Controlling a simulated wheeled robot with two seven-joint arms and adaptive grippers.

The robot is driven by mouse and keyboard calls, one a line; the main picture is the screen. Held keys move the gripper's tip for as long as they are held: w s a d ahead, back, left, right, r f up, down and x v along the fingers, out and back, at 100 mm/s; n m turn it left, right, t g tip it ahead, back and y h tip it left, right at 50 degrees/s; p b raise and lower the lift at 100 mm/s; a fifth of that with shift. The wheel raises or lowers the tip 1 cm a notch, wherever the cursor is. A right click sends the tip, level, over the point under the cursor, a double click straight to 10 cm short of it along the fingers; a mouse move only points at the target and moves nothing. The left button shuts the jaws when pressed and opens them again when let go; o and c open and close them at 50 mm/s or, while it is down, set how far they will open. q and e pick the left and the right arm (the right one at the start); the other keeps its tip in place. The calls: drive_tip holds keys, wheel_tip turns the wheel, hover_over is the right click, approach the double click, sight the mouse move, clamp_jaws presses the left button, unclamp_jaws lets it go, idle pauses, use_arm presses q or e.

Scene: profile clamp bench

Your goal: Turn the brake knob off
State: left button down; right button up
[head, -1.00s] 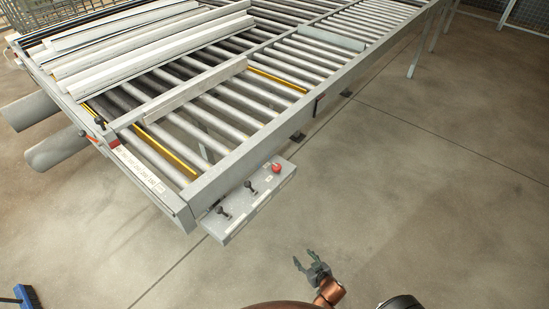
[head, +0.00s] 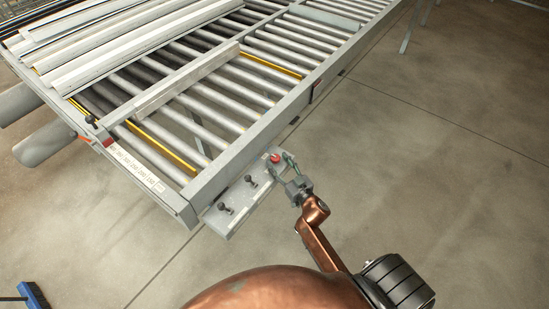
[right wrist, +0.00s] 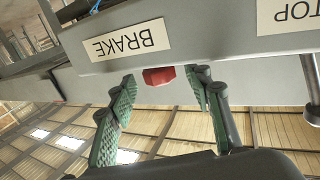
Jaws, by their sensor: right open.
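The red brake knob (head: 275,158) sits at the far end of the grey control panel (head: 240,205) on the conveyor's near corner. In the right wrist view the red knob (right wrist: 158,76) shows below a "BRAKE" label (right wrist: 126,41) that appears upside down. My right gripper (head: 284,166) is open at the knob, and its green-padded fingers (right wrist: 160,86) stand on either side of it in the wrist view. I cannot tell whether they touch it. My left gripper is out of view.
Two black levers (head: 249,179) (head: 225,208) stand on the same panel, close to the gripper. A partly cut-off label reading "TOP" (right wrist: 293,13) shows in the wrist view. Profiles (head: 120,45) lie on the rollers. The floor at right is clear.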

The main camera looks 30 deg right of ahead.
drive_tip(key=shift+w+f, duration=0.1)
drive_tip(key=shift+w, duration=0.75)
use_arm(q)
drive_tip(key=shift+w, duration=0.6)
use_arm(e)
drive_tip(key=shift+w, duration=0.45)
drive_tip(key=shift+c, duration=0.5)
drive_tip(key=c, duration=1.1)
